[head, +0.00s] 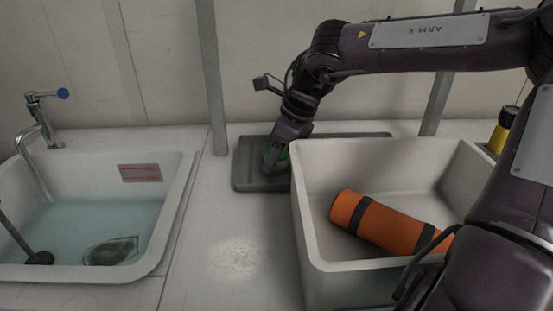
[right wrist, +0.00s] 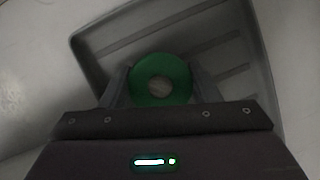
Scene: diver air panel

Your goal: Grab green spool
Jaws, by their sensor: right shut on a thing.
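The green spool (right wrist: 160,67) shows as a ring with a hole in its middle, between the two fingers of my right gripper (right wrist: 160,88) in the right wrist view. The fingers are shut on it from both sides. In the head view my right gripper (head: 276,160) points down over the grey ribbed tray (head: 345,147), and only a little of the green spool (head: 283,156) shows beside the fingers. I cannot tell whether the spool touches the tray. My left gripper is not in view.
A white bin (head: 312,235) with an orange cylinder (head: 385,222) in it stands right of the tray. A sink (head: 172,200) with water and a tap (head: 42,130) is at left. Upright posts (head: 212,80) stand behind. The counter (head: 235,245) between sink and bin is clear.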

